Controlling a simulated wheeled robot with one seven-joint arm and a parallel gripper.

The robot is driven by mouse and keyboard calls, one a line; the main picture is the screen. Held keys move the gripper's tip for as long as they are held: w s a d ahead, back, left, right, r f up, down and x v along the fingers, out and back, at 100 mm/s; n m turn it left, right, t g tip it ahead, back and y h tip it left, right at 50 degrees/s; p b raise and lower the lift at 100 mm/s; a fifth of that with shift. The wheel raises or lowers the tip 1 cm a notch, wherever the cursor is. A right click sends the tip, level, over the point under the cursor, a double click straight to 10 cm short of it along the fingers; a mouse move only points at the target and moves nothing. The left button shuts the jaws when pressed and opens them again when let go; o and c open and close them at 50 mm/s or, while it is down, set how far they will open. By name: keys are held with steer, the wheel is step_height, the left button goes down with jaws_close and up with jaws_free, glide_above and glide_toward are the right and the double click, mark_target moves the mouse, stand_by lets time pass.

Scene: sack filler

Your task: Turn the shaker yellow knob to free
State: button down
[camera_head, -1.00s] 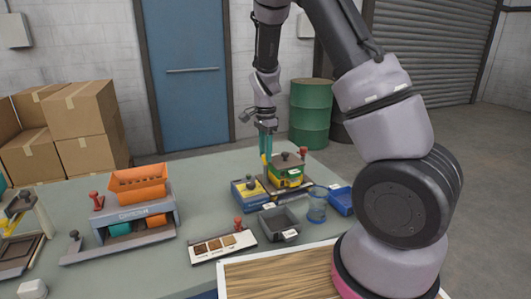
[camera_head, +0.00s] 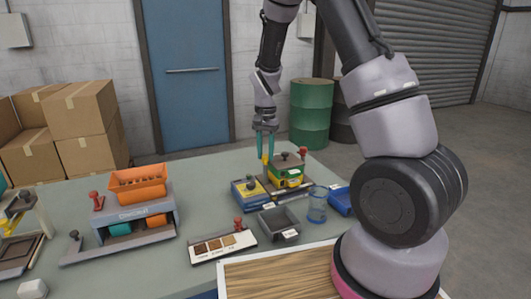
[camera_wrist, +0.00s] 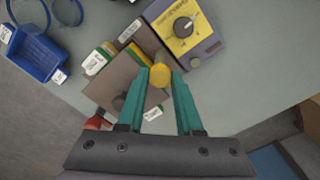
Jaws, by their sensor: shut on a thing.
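The shaker (camera_head: 286,174) is a green and yellow unit on a dark base plate, towards the back right of the table. In the wrist view its brown top plate (camera_wrist: 112,80) shows, with a dark round knob on it. The round yellow knob (camera_wrist: 159,76) stands at the shaker's edge, between my teal fingertips. My gripper (camera_head: 265,156) points down over the shaker's left side; it also shows in the wrist view (camera_wrist: 160,72), shut on the yellow knob. The fingers partly hide the knob's sides, and I cannot read any position marking for it.
A blue and yellow box (camera_head: 249,191) with a dial (camera_wrist: 184,27) stands close beside the shaker. A grey tray (camera_head: 279,221), a clear beaker (camera_head: 317,207) and a blue bin (camera_head: 341,201) are in front and right. An orange hopper unit (camera_head: 137,184) stands left.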

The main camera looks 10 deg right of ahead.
mark_target(266, 155)
stand_by(0.4)
steer(key=c, duration=0.6)
jaws_free()
step_height(266, 155, up, 11)
steer(key=shift+f, duration=0.1)
steer(key=s+d+r+n+t+y, duration=0.1)
steer(key=s+d+r+t+y, duration=0.2)
steer(key=s+r, duration=0.85)
steer(key=s+d+r+t, duration=0.1)
steer(key=s+r, duration=0.1)
steer(key=s, duration=0.2)
steer(key=s+d+r+n+t, duration=0.1)
steer(key=s+r, duration=0.1)
steer(key=s, duration=0.2)
steer(key=s+d+r+t+h, duration=0.1)
steer(key=s+r+t, duration=0.1)
steer(key=s, duration=0.2)
steer(key=shift+s+d+r+n, duration=0.1)
steer(key=shift+s+r+n, duration=0.1)
steer(key=shift+r+n, duration=0.1)
